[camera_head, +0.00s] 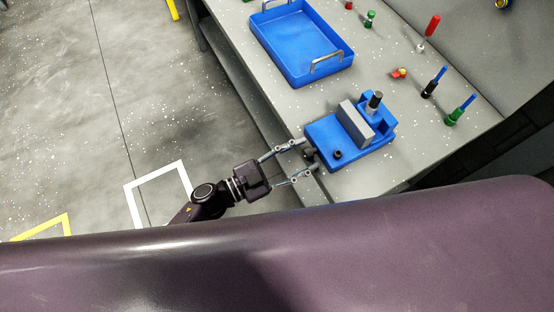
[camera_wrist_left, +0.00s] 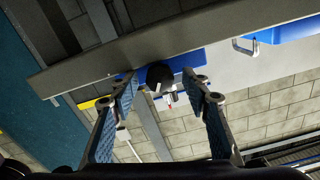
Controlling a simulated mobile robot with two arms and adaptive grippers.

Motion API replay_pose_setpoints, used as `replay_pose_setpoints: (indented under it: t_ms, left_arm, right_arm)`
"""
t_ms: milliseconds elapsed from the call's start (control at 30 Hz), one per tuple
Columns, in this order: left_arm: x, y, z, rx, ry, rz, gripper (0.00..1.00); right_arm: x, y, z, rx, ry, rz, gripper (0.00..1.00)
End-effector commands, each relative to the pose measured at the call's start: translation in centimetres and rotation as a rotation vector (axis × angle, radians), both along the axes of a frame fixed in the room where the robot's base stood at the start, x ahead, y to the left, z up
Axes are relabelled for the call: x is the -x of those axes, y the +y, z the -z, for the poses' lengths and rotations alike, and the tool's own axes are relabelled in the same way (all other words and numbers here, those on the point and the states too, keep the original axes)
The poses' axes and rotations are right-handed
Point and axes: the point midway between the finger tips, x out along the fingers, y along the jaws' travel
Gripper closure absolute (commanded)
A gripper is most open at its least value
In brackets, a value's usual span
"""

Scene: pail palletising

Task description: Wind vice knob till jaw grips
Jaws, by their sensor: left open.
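The blue vice (camera_head: 325,133) sits at the near edge of the bench, with a grey jaw block (camera_head: 355,124) across it. A dark cylinder with a light lower part (camera_head: 374,102) stands upright behind the block; I cannot tell whether the jaw touches it. The vice's dark knob (camera_wrist_left: 159,75) faces my left wrist camera. My left gripper (camera_head: 307,159) is open at the vice's front, its fingers on either side of the knob. The fingertips (camera_wrist_left: 161,82) look apart from the knob in the wrist view. My right gripper is out of view.
A blue tray with metal handles (camera_head: 296,44) stands farther back on the bench (camera_head: 250,75). Several red, green and black tools, including a green one (camera_head: 459,111), stand along the back. White and yellow frames mark the floor. My dark body covers the lower picture.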

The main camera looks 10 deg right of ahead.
Motion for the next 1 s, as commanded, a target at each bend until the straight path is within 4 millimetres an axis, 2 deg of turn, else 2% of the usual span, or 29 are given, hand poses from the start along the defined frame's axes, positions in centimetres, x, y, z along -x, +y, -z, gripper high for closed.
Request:
replay_pose_setpoints:
  t_ms: [267,500,567,900,1000]
  left_arm:
    - [0.0,0.0,0.0,0.007,0.020,-0.001,0.57]
    - [-0.1,0.0,-0.1,0.068,0.182,-0.002,0.57]
    - [0.4,1.2,0.4,0.065,0.193,-0.001,0.57]
    - [2.8,7.7,0.4,0.065,0.190,0.000,0.57]
    - [1.4,8.2,1.4,0.060,0.205,-0.063,0.57]
  right_arm:
    - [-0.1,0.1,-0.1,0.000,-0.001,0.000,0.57]
    - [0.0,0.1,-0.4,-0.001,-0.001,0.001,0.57]
    - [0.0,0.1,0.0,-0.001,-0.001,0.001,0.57]
    - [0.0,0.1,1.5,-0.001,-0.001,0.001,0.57]
    - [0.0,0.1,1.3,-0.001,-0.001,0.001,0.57]
